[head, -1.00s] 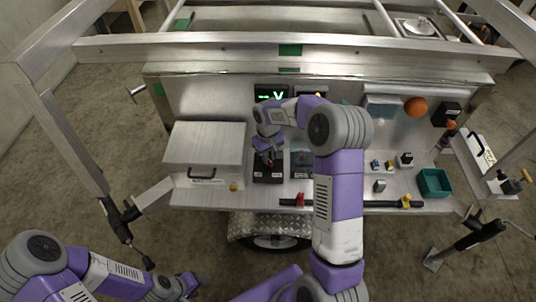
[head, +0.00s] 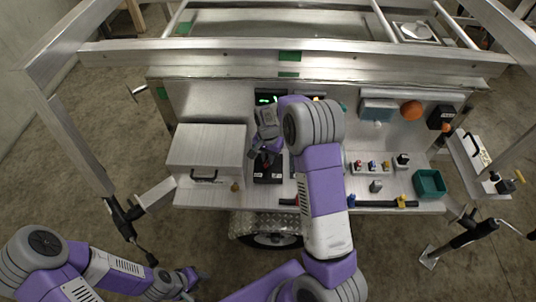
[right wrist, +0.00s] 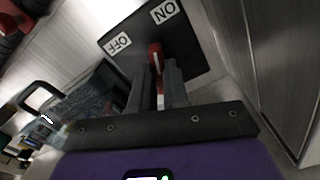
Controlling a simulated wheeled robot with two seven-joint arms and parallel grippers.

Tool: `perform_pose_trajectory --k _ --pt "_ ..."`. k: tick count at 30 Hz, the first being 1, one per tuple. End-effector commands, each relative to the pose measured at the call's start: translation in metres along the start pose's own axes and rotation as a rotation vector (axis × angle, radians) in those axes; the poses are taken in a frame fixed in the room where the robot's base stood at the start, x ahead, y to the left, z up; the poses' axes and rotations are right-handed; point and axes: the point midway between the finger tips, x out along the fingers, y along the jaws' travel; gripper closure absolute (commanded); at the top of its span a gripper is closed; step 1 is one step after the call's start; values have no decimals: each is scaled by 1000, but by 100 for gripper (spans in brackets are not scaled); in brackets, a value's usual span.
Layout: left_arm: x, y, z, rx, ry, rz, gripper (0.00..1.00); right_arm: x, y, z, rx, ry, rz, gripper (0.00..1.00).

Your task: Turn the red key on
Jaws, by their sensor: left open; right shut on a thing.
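The red key (right wrist: 155,58) stands on a black switch panel (right wrist: 188,52) with white ON and OFF labels in the right wrist view. My right gripper (right wrist: 158,75) is shut on the red key, with a finger on each side of it. The ON label (right wrist: 164,11) is at the upper right of the key and the OFF label (right wrist: 118,43) at its left. In the head view the panel (head: 268,178) lies on the trailer shelf, partly under my right gripper (head: 266,160). My left gripper (head: 190,280) is open and empty at the lower left, away from the shelf.
A metal box with a black handle (head: 207,150) stands left of the panel. Right of my right arm are a row of small coloured switches (head: 372,166), a black bar (head: 385,203) and a green bin (head: 430,184). A rail (head: 290,58) crosses above the shelf.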

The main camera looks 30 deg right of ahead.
Motion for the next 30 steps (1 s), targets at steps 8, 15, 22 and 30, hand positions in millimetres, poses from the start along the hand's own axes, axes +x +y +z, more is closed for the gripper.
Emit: perform_pose_trajectory --k 8,15,22,30 --pt "-14 5 1 0 0 0 57 -2 0 0 225 2 1 100" --pt "-20 8 1 0 0 0 57 -1 0 0 357 1 0 100" --pt "-23 8 1 0 0 0 57 0 0 0 417 1 0 100" --pt "-23 9 1 0 0 0 57 0 0 0 434 0 -1 100"
